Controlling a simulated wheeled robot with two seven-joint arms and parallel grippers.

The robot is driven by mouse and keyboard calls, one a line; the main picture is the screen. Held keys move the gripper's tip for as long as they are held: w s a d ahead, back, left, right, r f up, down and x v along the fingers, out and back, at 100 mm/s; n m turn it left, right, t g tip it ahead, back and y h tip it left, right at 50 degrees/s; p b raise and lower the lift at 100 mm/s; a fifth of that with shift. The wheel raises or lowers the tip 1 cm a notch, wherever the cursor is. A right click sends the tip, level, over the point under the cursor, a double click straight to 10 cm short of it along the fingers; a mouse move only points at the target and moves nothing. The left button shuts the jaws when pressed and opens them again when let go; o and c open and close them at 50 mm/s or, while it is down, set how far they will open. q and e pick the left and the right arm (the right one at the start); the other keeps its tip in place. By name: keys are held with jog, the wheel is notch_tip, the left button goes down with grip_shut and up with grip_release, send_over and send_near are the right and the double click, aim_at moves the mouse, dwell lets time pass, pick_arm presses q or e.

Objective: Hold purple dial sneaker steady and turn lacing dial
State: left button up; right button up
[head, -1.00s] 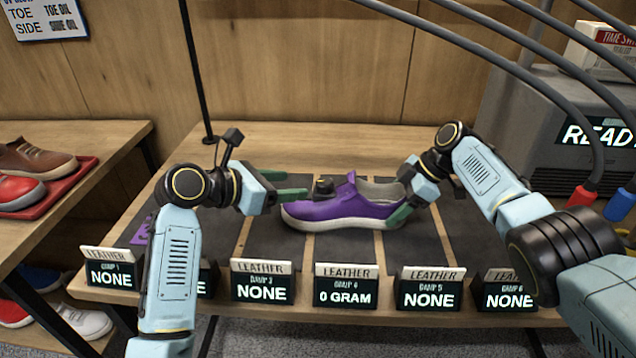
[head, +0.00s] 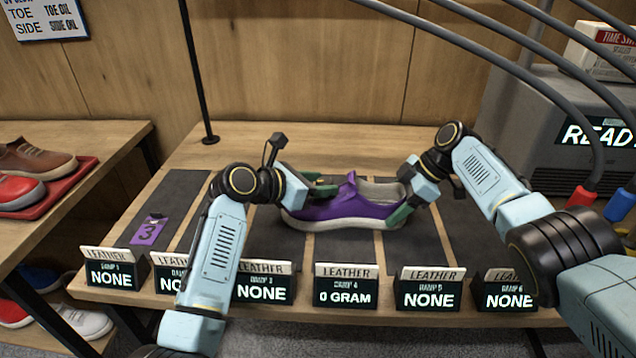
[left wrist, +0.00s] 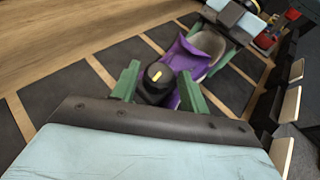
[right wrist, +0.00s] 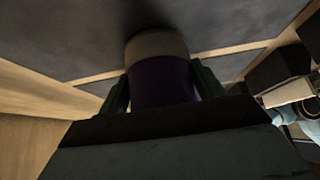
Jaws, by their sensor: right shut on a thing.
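The purple sneaker (head: 345,208) with a white sole lies on the dark padded table, toe to the left in the head view. My right gripper (head: 404,208) is shut on its heel; the right wrist view shows green fingers either side of the purple heel (right wrist: 162,82). My left gripper (head: 322,186) is at the toe end, and its arm partly hides the front of the shoe. In the left wrist view the black lacing dial (left wrist: 157,82) with a yellow mark sits between the open green fingers, with visible gaps beside it.
Labelled displays (head: 346,287) line the table's front edge. A purple tag (head: 148,231) lies on the left pad. A grey machine (head: 560,130) with cables stands at the right. A rack with other shoes (head: 35,160) is at the left.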

pick_arm(q)
jog(key=c, duration=0.7)
jog(key=shift+w+m+g, duration=0.1)
jog(key=shift+m+g, duration=0.2)
jog(key=shift+g, duration=0.1)
jog(key=m+g+h, duration=0.1)
jog(key=m+g, duration=0.2)
jog(key=m+g+h, duration=0.1)
jog(key=g, duration=0.1)
jog(key=shift+w+a+m+h, duration=0.2)
jog(key=shift+w+m+h, duration=0.1)
jog(key=shift+m, duration=0.1)
jog(key=shift+w+a+f+m+g, duration=0.1)
jog(key=shift+w+m+g, duration=0.15)
jog(key=shift+m+g, duration=0.7)
jog(key=shift+s+m+g, duration=0.1)
jog(key=shift+m+g, duration=0.25)
jog(key=shift+g, duration=0.1)
jog(key=o, duration=1)
jog(key=v, duration=1.2)
jog(key=shift+f, duration=0.1)
